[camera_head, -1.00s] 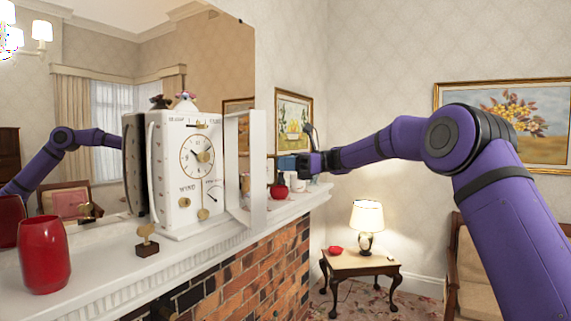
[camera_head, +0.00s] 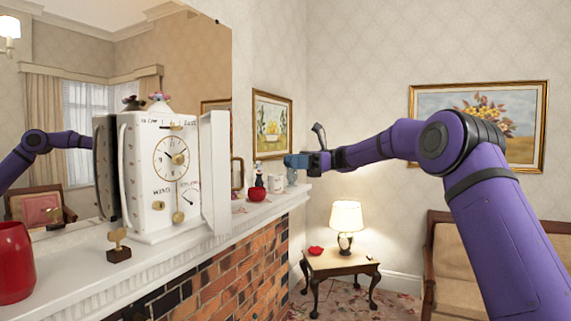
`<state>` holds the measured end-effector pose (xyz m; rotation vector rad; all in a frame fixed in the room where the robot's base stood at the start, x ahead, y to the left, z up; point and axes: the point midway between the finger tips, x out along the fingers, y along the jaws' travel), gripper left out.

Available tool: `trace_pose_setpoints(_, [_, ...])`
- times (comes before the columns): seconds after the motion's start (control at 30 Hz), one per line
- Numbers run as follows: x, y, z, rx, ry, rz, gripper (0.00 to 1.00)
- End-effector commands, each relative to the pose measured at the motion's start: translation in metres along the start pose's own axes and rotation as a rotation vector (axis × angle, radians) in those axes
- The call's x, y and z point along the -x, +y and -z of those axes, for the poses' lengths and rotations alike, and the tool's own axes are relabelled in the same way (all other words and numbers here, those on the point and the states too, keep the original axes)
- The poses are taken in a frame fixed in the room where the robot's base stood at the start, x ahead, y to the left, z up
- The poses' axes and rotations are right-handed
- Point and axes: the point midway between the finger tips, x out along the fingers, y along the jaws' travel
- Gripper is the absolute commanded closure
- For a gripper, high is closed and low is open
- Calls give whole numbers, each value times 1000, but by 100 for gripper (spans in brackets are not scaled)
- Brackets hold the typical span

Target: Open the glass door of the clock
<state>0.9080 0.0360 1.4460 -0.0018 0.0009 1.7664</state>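The white clock (camera_head: 148,190) stands upright on the mantel, its gold-ringed dial (camera_head: 171,158) facing me. Its glass door (camera_head: 215,172) shows as a narrow white-framed panel standing out from the clock's right edge, swung open, with the dial uncovered. My gripper (camera_head: 300,161) is to the right of the door and apart from it, above the mantel's far end. One dark finger-like part points up; the rest is small and overlaps things behind, so I cannot tell its opening. It holds nothing that I can make out.
The mantel (camera_head: 150,262) bears a red vase (camera_head: 14,262), a small brass key-like piece (camera_head: 118,245), a red pot (camera_head: 257,195) and a white mug (camera_head: 276,184). A mirror stands behind. A side table (camera_head: 338,263) with a lamp (camera_head: 346,220) is below right.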

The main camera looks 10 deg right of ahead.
Motion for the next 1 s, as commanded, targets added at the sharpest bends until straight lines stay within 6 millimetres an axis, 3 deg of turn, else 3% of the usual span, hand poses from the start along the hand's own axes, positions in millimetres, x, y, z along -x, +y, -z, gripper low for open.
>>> trace_pose_setpoints(0.1, [26,3,0,0,-2,4,66])
trace_pose_setpoints(0.3, [48,6,0,-1,-3,3,66])
trace_pose_setpoints(0.67, [51,6,0,-1,-2,2,66])
trace_pose_setpoints(0.7, [51,6,0,-1,-1,2,68])
trace_pose_setpoints(0.83, [50,6,0,-1,-1,2,98])
trace_pose_setpoints(1.0, [34,11,-2,18,44,-17,100])
